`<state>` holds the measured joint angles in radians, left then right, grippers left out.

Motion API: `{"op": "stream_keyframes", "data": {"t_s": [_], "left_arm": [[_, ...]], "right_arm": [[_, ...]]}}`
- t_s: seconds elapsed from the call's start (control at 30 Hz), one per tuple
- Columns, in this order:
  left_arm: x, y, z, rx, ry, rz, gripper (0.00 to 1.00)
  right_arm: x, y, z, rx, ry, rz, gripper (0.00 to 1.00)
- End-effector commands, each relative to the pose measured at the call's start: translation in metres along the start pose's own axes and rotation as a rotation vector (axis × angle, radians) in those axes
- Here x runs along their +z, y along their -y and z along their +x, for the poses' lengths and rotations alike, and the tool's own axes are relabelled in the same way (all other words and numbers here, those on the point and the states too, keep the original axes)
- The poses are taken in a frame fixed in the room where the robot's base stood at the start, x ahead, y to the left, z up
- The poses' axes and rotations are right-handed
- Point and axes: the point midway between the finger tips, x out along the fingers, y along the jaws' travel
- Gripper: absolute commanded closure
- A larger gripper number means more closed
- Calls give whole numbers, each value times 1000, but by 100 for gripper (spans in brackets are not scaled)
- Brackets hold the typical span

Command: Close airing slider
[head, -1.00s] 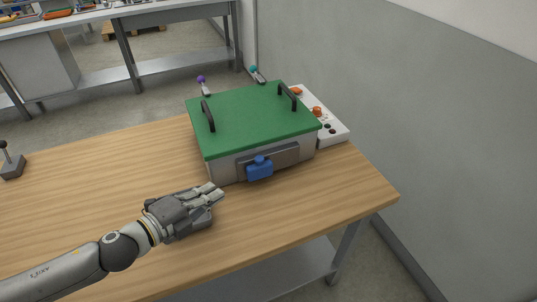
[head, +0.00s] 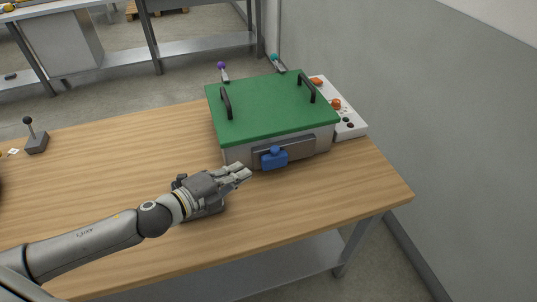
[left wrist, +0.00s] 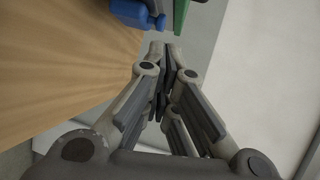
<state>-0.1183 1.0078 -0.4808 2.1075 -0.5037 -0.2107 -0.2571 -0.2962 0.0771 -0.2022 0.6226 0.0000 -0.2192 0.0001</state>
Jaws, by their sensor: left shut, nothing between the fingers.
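A grey box with a green lid (head: 270,105) stands on the wooden table. On its front face is a dark grey slider plate (head: 301,146) with a blue slider knob (head: 273,158), which sits left of the plate's middle. My left gripper (head: 246,173) is shut and empty, in front of the box and just left of the blue knob, apart from it in the picture. In the left wrist view the blue knob (left wrist: 134,14) shows at the top, beyond the shut fingers (left wrist: 165,55). The green lid (left wrist: 181,14) is partly cut off there. My right gripper is not in view.
A white panel with orange and dark buttons (head: 345,118) stands right of the box, near the wall (head: 430,110). A joystick (head: 36,138) is at the table's left. Two black handles stand on the lid.

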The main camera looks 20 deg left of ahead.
Motion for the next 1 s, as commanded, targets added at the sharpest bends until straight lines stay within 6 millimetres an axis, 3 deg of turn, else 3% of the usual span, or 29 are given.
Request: {"op": "stream_keyframes", "data": {"t_s": [0.7, 1.0], "left_arm": [[0, 2, 96, -1, 0, 0, 100], [-1, 0, 109, 0, -1, 0, 100]], "right_arm": [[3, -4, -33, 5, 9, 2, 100], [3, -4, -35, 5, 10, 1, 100]]}}
